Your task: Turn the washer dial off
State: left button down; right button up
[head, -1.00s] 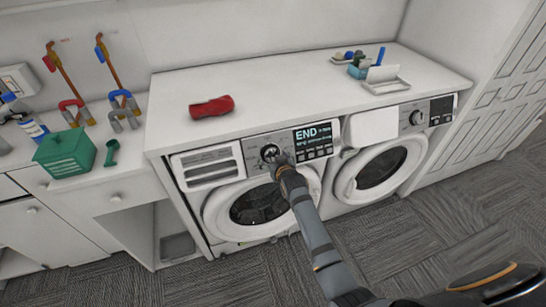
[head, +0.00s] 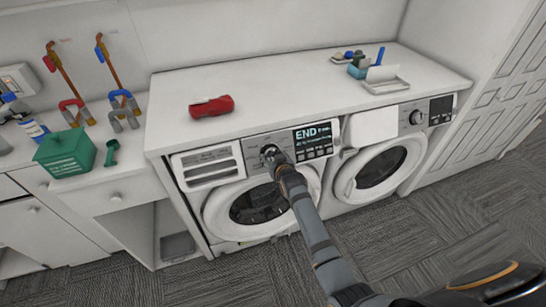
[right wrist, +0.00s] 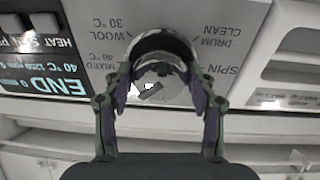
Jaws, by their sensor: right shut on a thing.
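The washer (head: 212,190) is the left of two front-loading machines under the white counter. Its dial (head: 269,151) is a round silver knob left of the display, mostly covered by my gripper in the head view. In the right wrist view the dial (right wrist: 160,45) sits between my fingers, with cycle words printed around it. My right gripper (head: 273,158) is at the panel, and in the right wrist view (right wrist: 162,88) its fingers are closed on the dial's sides. The washer display (head: 313,133) reads END; it also shows in the right wrist view (right wrist: 45,85). My left gripper is not in view.
A second machine (head: 381,165) stands to the right. A red object (head: 212,107) lies on the counter (head: 280,90) above the washer. A green box (head: 66,153) and a green scoop (head: 112,152) are at left. The carpeted floor in front is clear.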

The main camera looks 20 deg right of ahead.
jog(key=shift+r+n+p, duration=0.15)
jog(key=shift+n+p, duration=0.75)
jog(key=shift+n, duration=0.3)
jog(key=shift+n+p, duration=0.4)
jog(key=shift+n, duration=0.5)
jog(key=shift+n+y, duration=0.3)
jog(key=shift+n, duration=0.9)
jog(key=shift+d+f+n, duration=0.1)
jog(key=shift+f+n, duration=0.1)
jog(key=shift+n, duration=0.9)
jog(key=o, duration=1.1)
jog(key=shift+o, duration=0.2)
